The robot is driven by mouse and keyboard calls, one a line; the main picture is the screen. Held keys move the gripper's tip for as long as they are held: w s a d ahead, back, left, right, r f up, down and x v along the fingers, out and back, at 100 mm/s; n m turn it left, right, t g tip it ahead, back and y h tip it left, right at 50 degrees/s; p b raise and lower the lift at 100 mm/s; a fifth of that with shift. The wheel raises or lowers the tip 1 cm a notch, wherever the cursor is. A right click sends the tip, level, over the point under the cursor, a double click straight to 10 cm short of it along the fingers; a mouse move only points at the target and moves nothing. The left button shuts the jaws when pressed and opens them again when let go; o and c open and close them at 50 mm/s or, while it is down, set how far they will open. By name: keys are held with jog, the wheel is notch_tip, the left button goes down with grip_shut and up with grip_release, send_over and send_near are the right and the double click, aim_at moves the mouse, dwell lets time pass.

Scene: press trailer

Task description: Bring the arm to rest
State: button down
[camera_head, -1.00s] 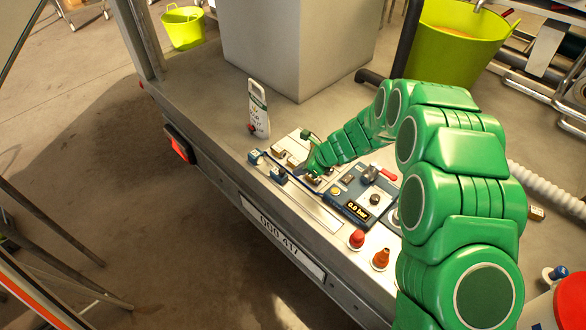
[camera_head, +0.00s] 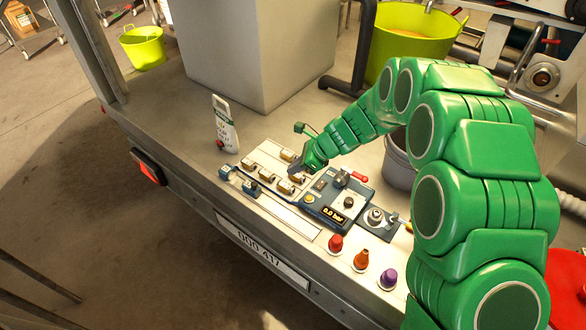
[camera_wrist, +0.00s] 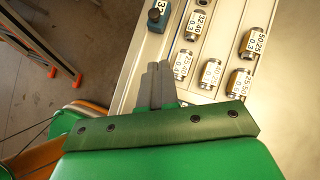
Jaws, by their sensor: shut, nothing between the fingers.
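My green arm (camera_head: 440,160) reaches in from the right side of the head view and bends down toward the trailer bed. My gripper (camera_head: 292,171) is at the edge of the tray of small labelled metal cylinders (camera_head: 284,187). In the wrist view my gripper (camera_wrist: 157,82) shows its grey fingers close together and empty, to the left of the cylinders (camera_wrist: 211,73). Whether the fingertips touch anything cannot be told.
A control panel (camera_head: 325,195) reading 0.0 bar lies right of the tray. A grey block (camera_head: 250,50), a grey bucket (camera_head: 398,165) and a green tub (camera_head: 410,35) are behind.

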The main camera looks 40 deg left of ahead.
dwell(0.4)
jog(key=s+d+r+n+h, duration=0.1)
jog(key=s+d+r+n, duration=0.1)
jog(key=d+r, duration=0.55)
jog(key=s+d+r+n+t+h, duration=0.1)
jog(key=d+r+n, duration=0.25)
jog(key=d, duration=0.65)
jog(key=s+d+r+n, duration=0.2)
jog(key=d+r, duration=0.4)
jog(key=d, duration=0.3)
jog(key=s+d+r+n+h, duration=0.2)
jog(key=s+d, duration=0.8)
jog(key=d, duration=0.3)
jog(key=s+d+r+n+h, duration=0.3)
jog(key=s+d, duration=0.7)
jog(key=d, duration=0.4)
jog(key=shift+d+r+t, duration=0.3)
jog(key=shift+t, duration=0.1)
